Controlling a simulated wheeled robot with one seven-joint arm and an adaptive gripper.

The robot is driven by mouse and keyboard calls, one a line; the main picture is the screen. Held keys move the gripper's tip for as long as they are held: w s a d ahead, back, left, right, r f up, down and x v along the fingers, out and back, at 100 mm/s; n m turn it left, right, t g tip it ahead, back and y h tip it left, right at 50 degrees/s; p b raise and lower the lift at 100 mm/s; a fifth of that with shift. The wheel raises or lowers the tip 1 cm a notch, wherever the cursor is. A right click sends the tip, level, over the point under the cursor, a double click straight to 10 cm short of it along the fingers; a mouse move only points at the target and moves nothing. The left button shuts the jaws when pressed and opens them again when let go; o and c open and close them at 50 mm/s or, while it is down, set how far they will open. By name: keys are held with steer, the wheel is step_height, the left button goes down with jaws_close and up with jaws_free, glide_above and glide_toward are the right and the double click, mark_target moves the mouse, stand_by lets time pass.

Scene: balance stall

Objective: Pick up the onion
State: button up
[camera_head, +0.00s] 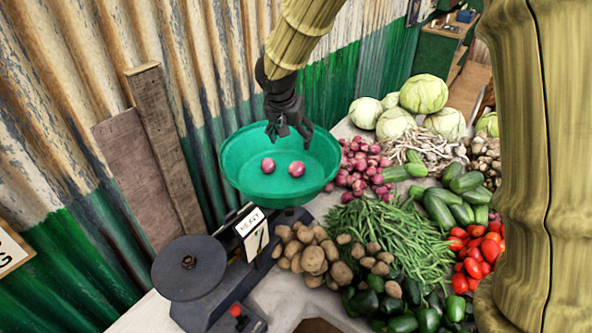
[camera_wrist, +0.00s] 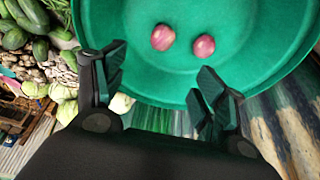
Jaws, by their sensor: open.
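Two purple-red onions lie apart in the green pan (camera_head: 232,178) of the scale, a left onion (camera_head: 268,165) and a right onion (camera_head: 297,169). My gripper (camera_head: 291,134) is over the back part of the pan, above and behind the onions in the head view. In the wrist view my gripper (camera_wrist: 160,85) has its fingers spread with nothing between them. There the two onions (camera_wrist: 163,37) and (camera_wrist: 204,45) lie beyond the fingertips, on the pan floor (camera_wrist: 245,75). A heap of more red onions (camera_head: 358,166) lies on the table right of the pan.
The dark scale body (camera_head: 200,275) with a round plate stands in front of the pan. Potatoes (camera_head: 312,255), green beans (camera_head: 395,230), cabbages (camera_head: 424,93), cucumbers (camera_head: 440,210) and tomatoes (camera_head: 480,255) crowd the table to the right. A corrugated wall (camera_head: 215,85) rises close behind the pan.

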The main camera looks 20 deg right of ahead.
steer(key=b, duration=0.4)
glide_toward(296, 165)
steer(key=shift+s+x, duration=0.2)
steer(key=shift+x, duration=3)
steer(key=shift+w+p+x, duration=0.25)
steer(key=shift+p+x, duration=1)
steer(key=shift+x, duration=0.85)
steer(key=shift+w+d+f, duration=0.1)
steer(key=shift+f, duration=0.3)
steer(key=c, duration=1.2)
